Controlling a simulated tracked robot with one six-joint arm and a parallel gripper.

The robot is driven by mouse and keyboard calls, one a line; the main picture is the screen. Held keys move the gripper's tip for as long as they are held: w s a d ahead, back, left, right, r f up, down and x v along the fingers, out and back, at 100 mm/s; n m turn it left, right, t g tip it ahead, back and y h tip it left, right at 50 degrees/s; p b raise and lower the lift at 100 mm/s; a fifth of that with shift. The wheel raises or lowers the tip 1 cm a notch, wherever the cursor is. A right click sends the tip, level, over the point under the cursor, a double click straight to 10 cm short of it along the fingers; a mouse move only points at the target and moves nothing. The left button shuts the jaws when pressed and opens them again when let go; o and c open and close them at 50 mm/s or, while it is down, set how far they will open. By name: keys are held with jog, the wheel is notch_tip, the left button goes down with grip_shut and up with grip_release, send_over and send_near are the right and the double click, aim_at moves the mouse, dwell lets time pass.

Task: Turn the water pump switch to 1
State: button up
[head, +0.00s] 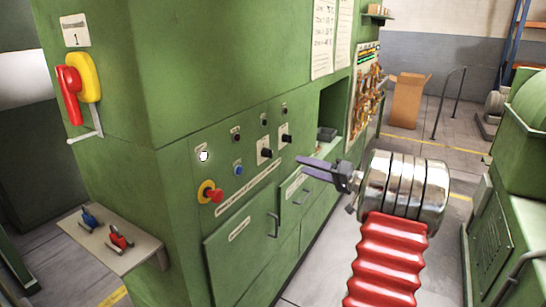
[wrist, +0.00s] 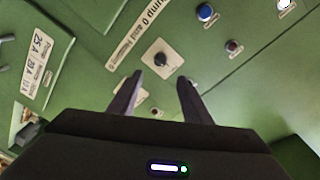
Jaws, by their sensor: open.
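Two black rotary switches on white plates sit on the green cabinet front in the head view, a left one (head: 265,151) and a right one (head: 286,137). Their labels are too small to tell which is the water pump switch. In the wrist view one black knob (wrist: 162,60) on a white plate shows just beyond the space between my fingertips, its pointer setting unclear. A second pale plate is partly hidden behind the left finger. My gripper (head: 306,167) is open and empty, to the right of and below the right switch, apart from the panel.
The panel also has a blue button (head: 238,169), a red emergency knob (head: 215,196) and a lit white button (head: 203,155). A shelf with tools (head: 112,240) juts out at lower left. An open drawer-like recess (head: 328,120) lies right of the switches.

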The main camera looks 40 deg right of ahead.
aim_at(272, 155)
jog(key=x, duration=1.3)
jog(key=shift+w+a, duration=0.15)
jog(key=shift+w, duration=0.25)
jog(key=shift+c, duration=0.6)
jog(key=c, duration=0.9)
